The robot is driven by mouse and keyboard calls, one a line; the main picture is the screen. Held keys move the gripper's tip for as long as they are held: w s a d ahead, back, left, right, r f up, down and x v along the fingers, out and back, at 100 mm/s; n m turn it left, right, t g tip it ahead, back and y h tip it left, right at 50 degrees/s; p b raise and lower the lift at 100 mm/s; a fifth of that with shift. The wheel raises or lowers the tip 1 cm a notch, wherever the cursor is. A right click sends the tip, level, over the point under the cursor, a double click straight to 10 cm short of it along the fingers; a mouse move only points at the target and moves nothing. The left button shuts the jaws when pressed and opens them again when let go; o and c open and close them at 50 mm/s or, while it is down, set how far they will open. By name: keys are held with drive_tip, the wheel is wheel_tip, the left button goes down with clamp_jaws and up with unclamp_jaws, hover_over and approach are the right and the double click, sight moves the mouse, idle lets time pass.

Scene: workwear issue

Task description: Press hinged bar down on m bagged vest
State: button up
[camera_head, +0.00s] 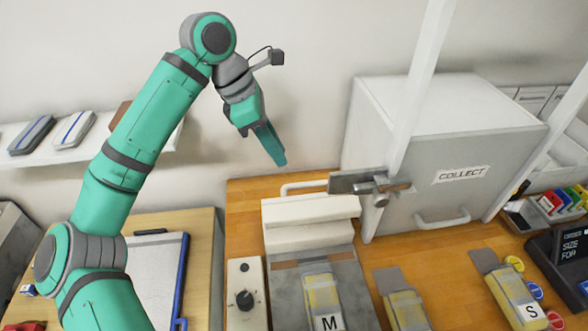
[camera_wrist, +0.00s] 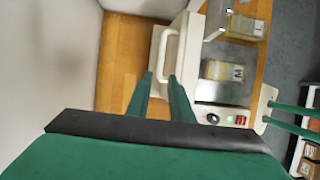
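The white hinged bar (camera_head: 310,210) is at the back of the sealer, with its loop handle (camera_head: 300,186) at the rear; it looks raised. In the wrist view the handle (camera_wrist: 167,52) is just beyond my fingertips. The M bagged vest (camera_head: 321,291) is yellow with a grey end and lies on the grey metal bed, clear in front of the bar. It also shows in the wrist view (camera_wrist: 220,70). My gripper (camera_head: 279,160) is in the air above and left of the bar, pointing down. Its fingers (camera_wrist: 160,77) are apart and empty, not touching the handle.
A panel with a black knob (camera_head: 245,299) stands left of the bed. The COLLECT box (camera_head: 440,150) and a white post (camera_head: 415,90) stand close on the right. Other bagged vests, one marked S (camera_head: 507,293), lie to the right. A clipboard (camera_head: 160,265) is at left.

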sight(298, 184)
drive_tip(key=x, duration=1)
drive_tip(key=shift+a, duration=0.1)
drive_tip(key=shift+s, duration=0.1)
clamp_jaws()
